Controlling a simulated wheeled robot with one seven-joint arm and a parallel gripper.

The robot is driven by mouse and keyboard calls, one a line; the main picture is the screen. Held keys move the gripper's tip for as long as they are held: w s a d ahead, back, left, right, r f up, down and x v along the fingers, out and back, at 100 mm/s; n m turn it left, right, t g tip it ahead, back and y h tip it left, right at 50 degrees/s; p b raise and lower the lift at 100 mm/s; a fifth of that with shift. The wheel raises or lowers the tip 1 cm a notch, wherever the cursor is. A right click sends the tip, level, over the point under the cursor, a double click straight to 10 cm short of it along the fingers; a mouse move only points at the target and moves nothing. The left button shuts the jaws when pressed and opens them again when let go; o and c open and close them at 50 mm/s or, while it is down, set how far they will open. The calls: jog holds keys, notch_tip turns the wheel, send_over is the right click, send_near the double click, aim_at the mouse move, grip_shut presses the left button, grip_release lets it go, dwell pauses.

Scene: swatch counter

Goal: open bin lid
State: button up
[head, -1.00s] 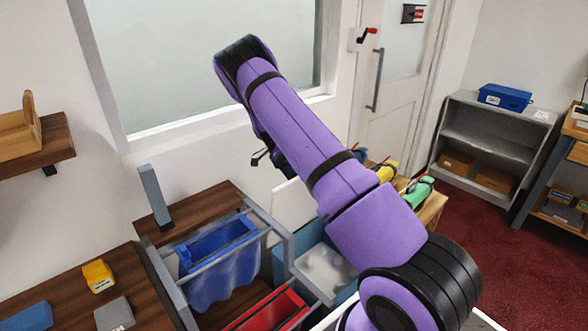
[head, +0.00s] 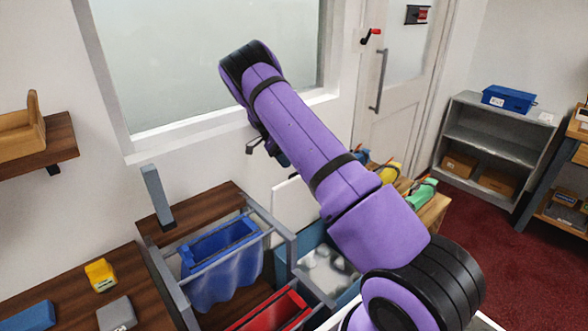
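A teal-blue bin (head: 348,296) stands beyond the shelf frame, partly behind my arm. Its top looks uncovered, and pale lumps (head: 322,268) show inside. A white panel (head: 293,206) stands upright at the bin's back edge; it looks like a raised lid, but my arm hides part of it. My gripper (head: 256,147) is in the air above and left of the panel, in front of the wall below the window. Only its dark finger parts show behind my purple arm, apart from the panel in the picture. Whether its fingers are apart is unclear.
A grey frame holds a blue bin (head: 222,262) and a red bin (head: 268,314) left of the teal one. A dark wood counter (head: 70,277) with small blocks lies at left. Yellow and green items (head: 421,193) sit behind my arm. Red floor is free at right.

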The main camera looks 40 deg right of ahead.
jog(key=shift+v, duration=2.75)
jog(key=shift+s, duration=0.1)
